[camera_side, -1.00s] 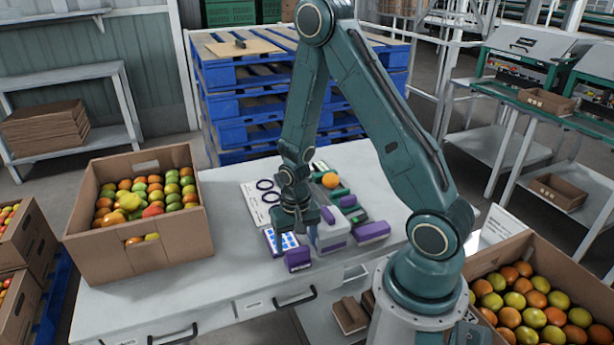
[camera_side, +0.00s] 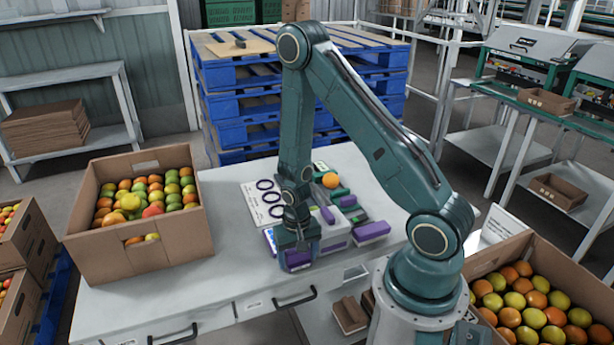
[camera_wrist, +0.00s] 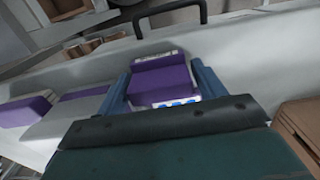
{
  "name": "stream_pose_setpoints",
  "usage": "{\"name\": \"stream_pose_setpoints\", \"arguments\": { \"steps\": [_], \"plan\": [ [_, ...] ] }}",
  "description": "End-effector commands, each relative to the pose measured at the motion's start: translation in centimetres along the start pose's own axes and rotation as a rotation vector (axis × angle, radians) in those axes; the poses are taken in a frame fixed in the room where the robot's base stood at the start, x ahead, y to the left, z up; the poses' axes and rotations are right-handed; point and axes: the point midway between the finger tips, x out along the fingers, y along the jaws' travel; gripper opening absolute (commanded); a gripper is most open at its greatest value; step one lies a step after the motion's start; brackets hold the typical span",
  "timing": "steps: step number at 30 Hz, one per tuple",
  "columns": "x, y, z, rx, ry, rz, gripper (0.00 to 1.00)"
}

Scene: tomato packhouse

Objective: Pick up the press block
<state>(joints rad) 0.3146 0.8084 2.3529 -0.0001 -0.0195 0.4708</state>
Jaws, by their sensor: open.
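A purple block (camera_side: 298,262), which looks like the press block, sits near the front edge of the white table. My gripper (camera_side: 299,250) is down over it and hides part of it in the side view. In the wrist view the purple block (camera_wrist: 162,84) lies between my two blue fingers (camera_wrist: 163,88), one on each side. The gripper is open, and contact with the block cannot be told. A white piece with blue spots (camera_wrist: 178,103) shows beside the block, close to my palm.
A grey and purple device (camera_side: 335,240) and another purple block (camera_side: 371,231) stand close on the right. An orange fruit (camera_side: 330,180) and a card with dark rings (camera_side: 262,200) lie behind. A fruit-filled carton (camera_side: 170,245) stands at the table's left. Table between carton and gripper is clear.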

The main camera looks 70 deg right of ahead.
Motion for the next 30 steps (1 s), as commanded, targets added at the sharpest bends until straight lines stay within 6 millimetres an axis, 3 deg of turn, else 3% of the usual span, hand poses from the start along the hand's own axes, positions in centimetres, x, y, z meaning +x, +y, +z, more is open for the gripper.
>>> {"name": "stream_pose_setpoints", "arguments": {
  "steps": [9,15,30],
  "plan": [
    [-0.03,-0.01,-0.01,0.000,0.000,0.000,0.69],
    [-0.03,-0.01,-0.01,0.000,0.000,0.000,0.34],
    [-0.57,-0.04,-0.07,0.000,0.002,-0.001,0.34]
  ]
}}
